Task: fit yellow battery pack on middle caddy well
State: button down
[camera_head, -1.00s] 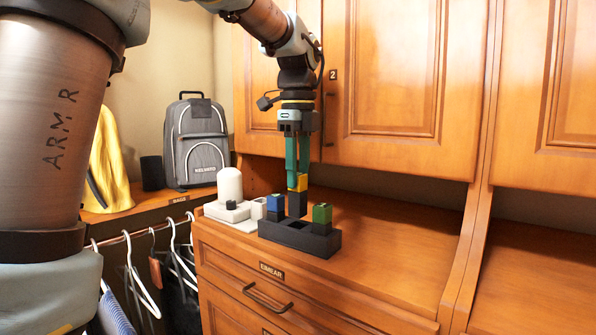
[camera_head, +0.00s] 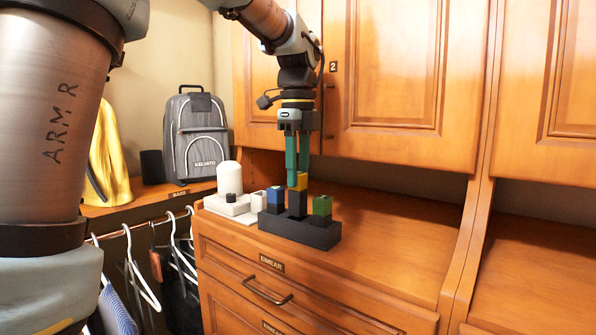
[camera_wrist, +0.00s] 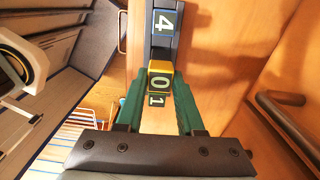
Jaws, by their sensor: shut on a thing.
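The yellow-topped battery pack (camera_head: 301,182) is upright with a dark body, between the green fingers of my gripper (camera_head: 298,178). Its lower end meets the middle well of the dark caddy (camera_head: 300,236); how deep it sits I cannot tell. A blue-topped pack (camera_head: 275,196) stands in the caddy's left well and a green-topped pack (camera_head: 322,205) in the right one. In the wrist view the yellow pack's top (camera_wrist: 160,68) lies between my gripper's fingers (camera_wrist: 160,88); another pack marked 4 (camera_wrist: 163,22) is above it in the picture.
A white base with a rounded white piece (camera_head: 229,178) stands left of the caddy on the wooden cabinet top (camera_head: 380,235). Room to the right is clear. Cabinet doors (camera_head: 395,80) rise behind. A grey backpack (camera_head: 196,138) and clothes hangers (camera_head: 140,285) are at left.

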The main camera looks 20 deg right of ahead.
aim_at(298, 188)
jog(key=shift+f, duration=0.2)
jog(key=shift+f+b, duration=0.45)
jog(key=shift+f, duration=0.25)
jog(key=shift+f, duration=0.25)
jog(key=shift+f+b, duration=0.45)
jog(key=shift+f, duration=0.25)
dwell(0.4)
jog(key=shift+c, duration=2.2)
grip_release()
jog(key=shift+r, duration=0.1)
